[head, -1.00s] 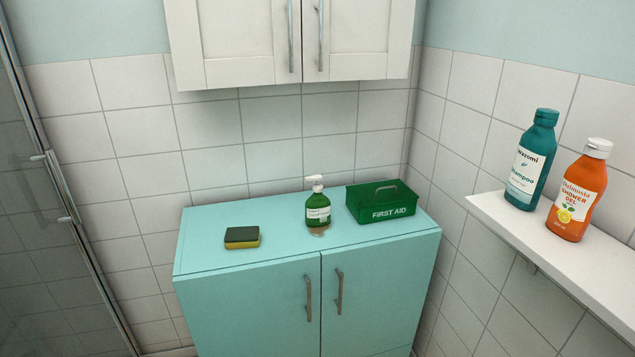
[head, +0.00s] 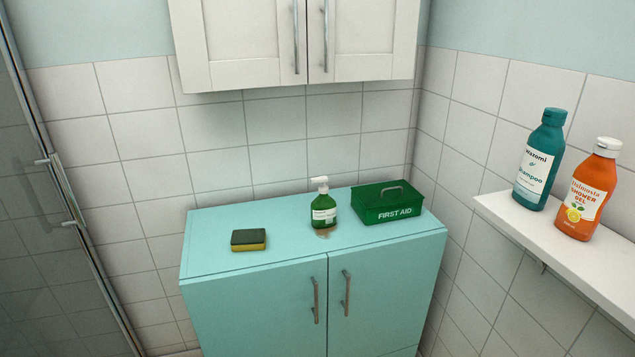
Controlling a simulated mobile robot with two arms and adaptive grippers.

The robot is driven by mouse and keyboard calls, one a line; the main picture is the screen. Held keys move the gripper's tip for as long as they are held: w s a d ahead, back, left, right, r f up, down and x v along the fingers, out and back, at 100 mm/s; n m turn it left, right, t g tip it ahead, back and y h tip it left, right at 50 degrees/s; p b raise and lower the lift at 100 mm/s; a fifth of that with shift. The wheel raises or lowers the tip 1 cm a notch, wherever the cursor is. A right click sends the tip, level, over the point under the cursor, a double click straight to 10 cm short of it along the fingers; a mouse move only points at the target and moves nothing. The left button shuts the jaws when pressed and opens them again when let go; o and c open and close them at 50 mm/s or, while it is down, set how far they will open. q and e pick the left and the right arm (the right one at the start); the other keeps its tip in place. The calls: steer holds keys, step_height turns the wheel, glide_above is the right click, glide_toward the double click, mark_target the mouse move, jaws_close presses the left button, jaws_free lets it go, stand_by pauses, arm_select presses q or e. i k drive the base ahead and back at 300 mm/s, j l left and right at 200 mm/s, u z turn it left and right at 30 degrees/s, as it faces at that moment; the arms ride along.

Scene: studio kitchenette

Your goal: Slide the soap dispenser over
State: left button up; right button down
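A green soap dispenser (head: 323,209) with a white pump top stands upright on the teal cabinet top (head: 285,243), right of its middle. A small brownish patch (head: 323,233) shows at the front of its base; I cannot tell what it is. A green first aid box (head: 388,203) with a handle stands close on its right. A sponge (head: 248,240), dark green over yellow, lies to its left. Neither of my grippers is in view.
The cabinet top is clear between sponge and dispenser. A white wall cabinet (head: 260,45) hangs above. A white shelf (head: 545,243) at right holds a teal shampoo bottle (head: 538,165) and an orange shower gel bottle (head: 588,195). A glass panel (head: 50,220) stands at left.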

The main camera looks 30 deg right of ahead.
mark_target(323, 208)
steer(key=i+j+z, duration=0.1)
steer(key=i+j, duration=0.15)
steer(key=j, duration=0.2)
steer(key=z, duration=1.45)
